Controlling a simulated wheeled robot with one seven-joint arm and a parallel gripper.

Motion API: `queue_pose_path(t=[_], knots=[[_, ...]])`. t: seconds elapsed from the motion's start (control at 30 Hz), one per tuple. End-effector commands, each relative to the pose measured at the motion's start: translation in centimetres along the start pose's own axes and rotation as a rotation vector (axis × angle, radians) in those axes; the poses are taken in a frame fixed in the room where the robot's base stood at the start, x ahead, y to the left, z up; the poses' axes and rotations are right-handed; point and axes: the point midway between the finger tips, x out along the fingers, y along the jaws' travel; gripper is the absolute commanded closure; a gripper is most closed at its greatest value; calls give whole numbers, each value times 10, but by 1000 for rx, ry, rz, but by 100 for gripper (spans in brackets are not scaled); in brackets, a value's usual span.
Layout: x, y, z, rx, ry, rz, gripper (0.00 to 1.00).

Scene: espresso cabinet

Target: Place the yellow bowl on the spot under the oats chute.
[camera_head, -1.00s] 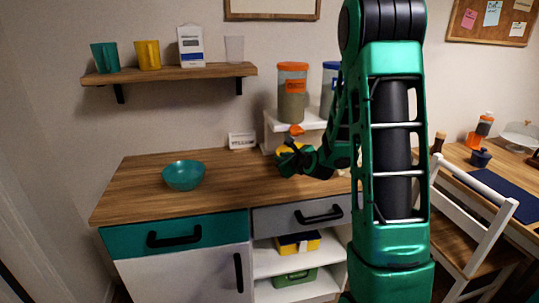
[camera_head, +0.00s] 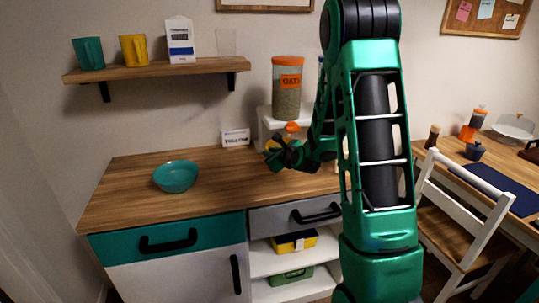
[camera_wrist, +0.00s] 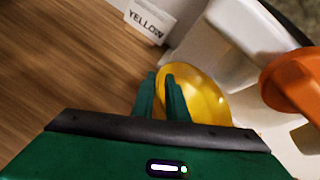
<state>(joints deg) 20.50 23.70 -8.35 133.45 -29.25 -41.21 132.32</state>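The yellow bowl (camera_wrist: 208,95) is tilted in the wrist view, close beside the white dispenser stand (camera_wrist: 205,48). My gripper (camera_wrist: 160,95) has its two green fingers close together at the bowl's left rim, one outside and one over the inside, so it looks shut on the rim. In the head view my gripper (camera_head: 280,157) is over the back of the counter, before the stand, and hides most of the bowl. The oats dispenser (camera_head: 288,98), with an orange lid and OATS label, stands above an orange chute (camera_head: 292,127). The spot under it is hidden.
A small card (camera_head: 236,137) stands left of the stand; it reads YELLOW in the wrist view (camera_wrist: 147,20). A teal bowl (camera_head: 176,177) sits on the left of the wooden counter (camera_head: 130,195). Counter between them is clear. A wall shelf (camera_head: 155,70) holds cups.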

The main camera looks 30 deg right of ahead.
Motion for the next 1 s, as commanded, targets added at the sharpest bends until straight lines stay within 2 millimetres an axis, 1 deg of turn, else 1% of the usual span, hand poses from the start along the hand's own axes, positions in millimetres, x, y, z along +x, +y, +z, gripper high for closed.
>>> queue_pose_path(t=[0.03, 0.07, 0.1, 0.37, 0.47, 0.57, 0.9, 1.0], knots=[[0, 1, 0, 0, 1, 1, 76], [0, 1, 0, 0, 1, 1, 68], [0, 1, 0, 0, 1, 1, 68], [0, 1, 1, 0, 0, 2, 68], [-4, 0, 1, 0, 1, 1, 68], [-16, 0, 2, 1, 0, 0, 68], [-82, 0, 2, 1, 0, -1, 68], [-98, 0, 2, 1, 0, -1, 68]])
